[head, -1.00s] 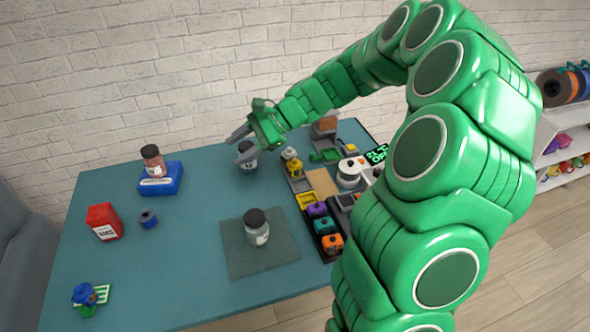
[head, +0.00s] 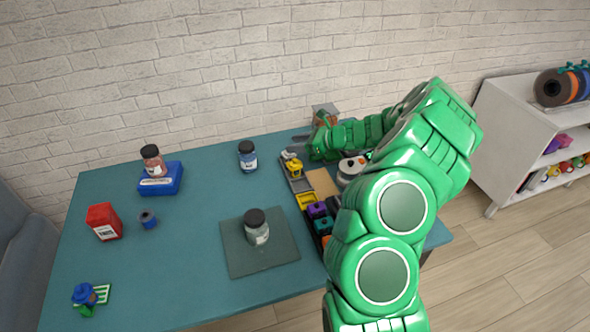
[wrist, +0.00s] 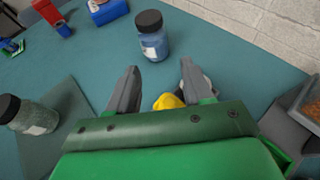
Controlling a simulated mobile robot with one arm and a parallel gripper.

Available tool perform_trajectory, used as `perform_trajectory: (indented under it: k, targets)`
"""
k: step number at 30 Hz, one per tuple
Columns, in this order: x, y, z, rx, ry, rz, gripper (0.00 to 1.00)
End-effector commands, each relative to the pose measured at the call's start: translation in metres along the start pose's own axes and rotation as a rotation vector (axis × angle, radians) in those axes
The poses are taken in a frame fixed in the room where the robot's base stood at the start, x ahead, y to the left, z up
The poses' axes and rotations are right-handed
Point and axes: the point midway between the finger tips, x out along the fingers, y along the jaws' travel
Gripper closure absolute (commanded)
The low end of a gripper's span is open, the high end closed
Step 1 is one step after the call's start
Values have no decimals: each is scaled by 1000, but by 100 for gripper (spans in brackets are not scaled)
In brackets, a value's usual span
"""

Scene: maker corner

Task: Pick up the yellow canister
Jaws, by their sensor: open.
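The yellow canister (head: 295,167) stands in the grey tray area at the table's back right in the head view. My gripper (head: 298,146) is just behind and above it, reaching in from the right. In the wrist view, my gripper (wrist: 159,68) has its two grey fingers spread apart with nothing held between the tips. A yellow part of the canister (wrist: 168,101) shows low between the fingers, near the palm edge. The rest of it is hidden by my gripper. I cannot tell whether the fingers touch it.
A dark-lidded blue jar (head: 247,158) stands left of the canister, ahead of the fingers in the wrist view (wrist: 153,44). A grey jar (head: 256,230) stands on a mat (head: 240,262). Small coloured blocks (head: 317,210) sit in front of the canister. The table's left middle has free room.

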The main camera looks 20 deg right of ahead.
Motion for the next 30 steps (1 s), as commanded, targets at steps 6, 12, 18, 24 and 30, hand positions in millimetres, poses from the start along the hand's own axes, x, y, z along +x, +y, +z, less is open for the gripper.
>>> perform_trajectory:
  k: [6, 12, 18, 24, 30]
  targets:
    - [3, -3, -11, 11, 0, -7, 50]
    - [10, -2, -29, 11, 0, -7, 50]
    - [14, -2, -38, 11, 0, -6, 50]
    - [20, -1, -51, 11, 1, -5, 50]
    - [31, -1, -69, 10, 1, -4, 50]
